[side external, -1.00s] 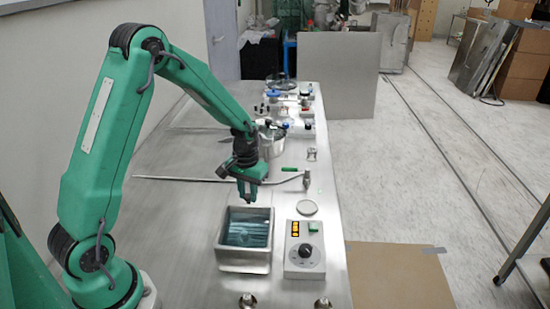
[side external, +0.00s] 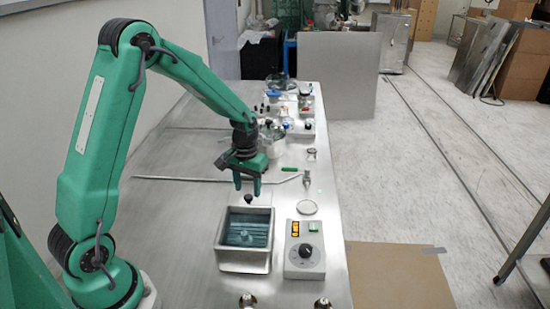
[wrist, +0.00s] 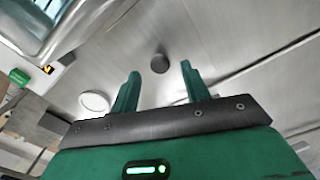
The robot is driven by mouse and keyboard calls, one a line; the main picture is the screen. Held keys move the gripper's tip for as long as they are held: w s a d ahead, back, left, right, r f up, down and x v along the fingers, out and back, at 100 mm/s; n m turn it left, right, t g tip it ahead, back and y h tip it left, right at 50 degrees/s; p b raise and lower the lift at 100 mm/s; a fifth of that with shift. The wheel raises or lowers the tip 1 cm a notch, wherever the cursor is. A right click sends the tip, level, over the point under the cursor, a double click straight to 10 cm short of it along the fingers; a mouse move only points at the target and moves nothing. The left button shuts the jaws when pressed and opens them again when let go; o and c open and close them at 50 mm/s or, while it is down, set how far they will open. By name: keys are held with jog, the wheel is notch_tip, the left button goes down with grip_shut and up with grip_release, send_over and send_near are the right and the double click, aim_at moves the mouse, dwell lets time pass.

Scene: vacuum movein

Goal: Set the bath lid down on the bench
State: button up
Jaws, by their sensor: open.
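A small dark knob (side external: 248,199) stands just behind the bath and also shows in the wrist view (wrist: 159,63). It appears to be the bath lid's knob on bright metal; the lid's outline blends with the steel bench (side external: 180,215), so I cannot make out its edges. The open bath (side external: 223,257) holds bluish liquid and a pale item inside. My gripper (side external: 247,189) is open and empty just above the knob. In the wrist view its two green fingers (wrist: 160,70) stand apart, with the knob visible between and beyond their tips.
A control box (side external: 303,262) with a dial stands right of the bath. A pale disc (side external: 307,207) lies behind it. A thin bent rod (side external: 190,179) crosses the bench behind my gripper, and pots and bottles stand farther back. Bench left of the bath is clear.

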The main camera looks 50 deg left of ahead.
aim_at(248, 198)
notch_tip(248, 198, up, 10)
jog(key=shift+f, duration=0.25)
dwell(0.6)
jog(key=s+d+r+m+t, duration=0.2)
jog(key=s+d+r, duration=0.3)
jog(key=s, duration=0.4)
jog(key=s+d+r+m+t, duration=0.2)
jog(key=s+d+r, duration=0.3)
jog(key=s, duration=0.5)
jog(key=shift+s+r+m+t, duration=0.15)
jog(key=shift+r+m+t, duration=0.15)
jog(key=shift+t, duration=0.5)
